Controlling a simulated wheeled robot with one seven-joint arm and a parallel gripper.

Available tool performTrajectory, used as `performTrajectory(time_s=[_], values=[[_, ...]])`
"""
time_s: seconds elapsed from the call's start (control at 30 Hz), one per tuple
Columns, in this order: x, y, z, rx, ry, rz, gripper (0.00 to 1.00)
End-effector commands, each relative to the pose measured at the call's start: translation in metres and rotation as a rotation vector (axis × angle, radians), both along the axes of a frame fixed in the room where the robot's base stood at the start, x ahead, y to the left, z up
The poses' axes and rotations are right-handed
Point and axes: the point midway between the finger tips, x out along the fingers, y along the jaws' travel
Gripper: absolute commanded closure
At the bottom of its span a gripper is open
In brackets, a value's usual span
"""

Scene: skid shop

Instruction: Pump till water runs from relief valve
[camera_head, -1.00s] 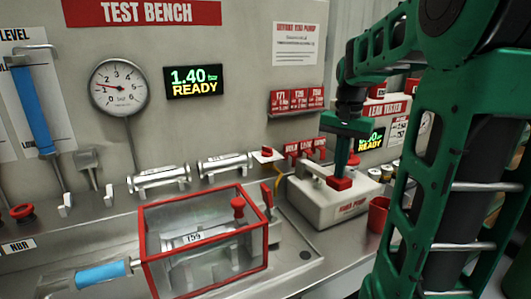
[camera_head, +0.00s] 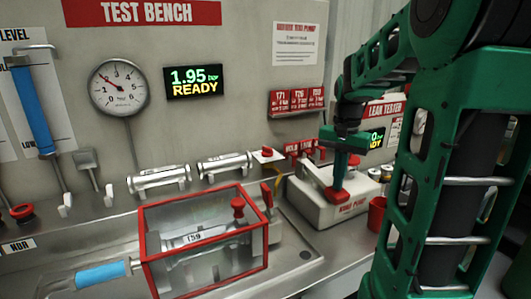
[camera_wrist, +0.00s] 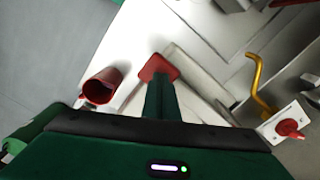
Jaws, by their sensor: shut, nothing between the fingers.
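The pale hand pump (camera_head: 318,208) stands on the bench right of centre. My gripper (camera_head: 338,186) is shut and empty, pointing down at the pump's red pad (camera_head: 337,196). Its fingertips look to be touching the pad; the pad also shows past the fingers in the wrist view (camera_wrist: 158,65). The display (camera_head: 194,80) reads 1.95 bar and READY. A dial gauge (camera_head: 119,87) hangs to its left. A yellow bent tube (camera_wrist: 257,80) and a red knob on a white plate (camera_wrist: 290,128) sit beside the pump. I see no running water; which part is the relief valve is unclear.
A red-framed clear box (camera_head: 205,240) with a metal cylinder inside stands left of the pump. A red cup (camera_head: 377,213) stands at the pump's right. Metal cylinders (camera_head: 160,178) lie along the back. My arm hides much of the right side.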

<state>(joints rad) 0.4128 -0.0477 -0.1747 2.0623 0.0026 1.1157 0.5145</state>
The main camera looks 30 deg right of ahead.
Motion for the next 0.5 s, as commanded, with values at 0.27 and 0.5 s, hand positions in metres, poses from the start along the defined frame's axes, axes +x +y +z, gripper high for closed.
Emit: performTrajectory(time_s=[0.27, 0.5], values=[[0.001, -0.001, 0.016, -0.002, -0.001, -0.001, 1.0], [0.0, 0.0, 0.032, -0.001, 0.0, -0.001, 1.0]])
